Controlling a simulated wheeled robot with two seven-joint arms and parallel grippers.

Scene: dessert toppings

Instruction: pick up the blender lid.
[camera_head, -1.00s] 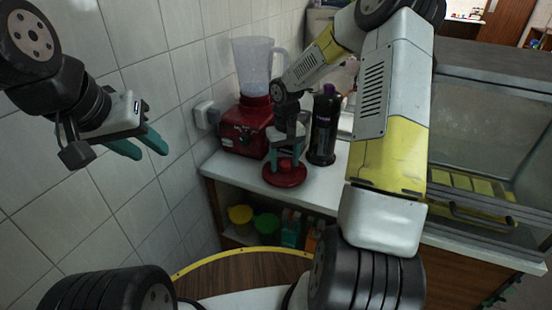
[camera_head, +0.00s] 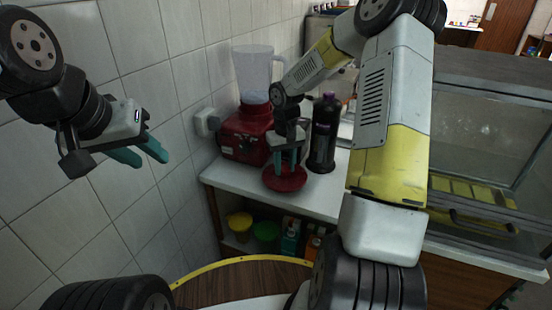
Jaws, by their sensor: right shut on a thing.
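The blender lid (camera_head: 285,180) is a round, dark red disc in front of the blender, at the counter's front. My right gripper (camera_head: 286,165) points down from above with its green fingers shut on the lid's middle. The fingers hide the lid's knob. I cannot tell whether the lid touches the counter or hangs just above it. The blender stands behind it, with a red base (camera_head: 244,136) and a clear open jar (camera_head: 253,72). My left gripper (camera_head: 148,156) is in the air at the left, open and empty, away from the lid.
A dark bottle (camera_head: 323,135) stands right of the lid, close to my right gripper. A glass case (camera_head: 485,130) stands at the right. The white counter (camera_head: 325,198) has bare room at its front. Yellow (camera_head: 239,221) and green (camera_head: 266,231) containers are on the shelf below.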

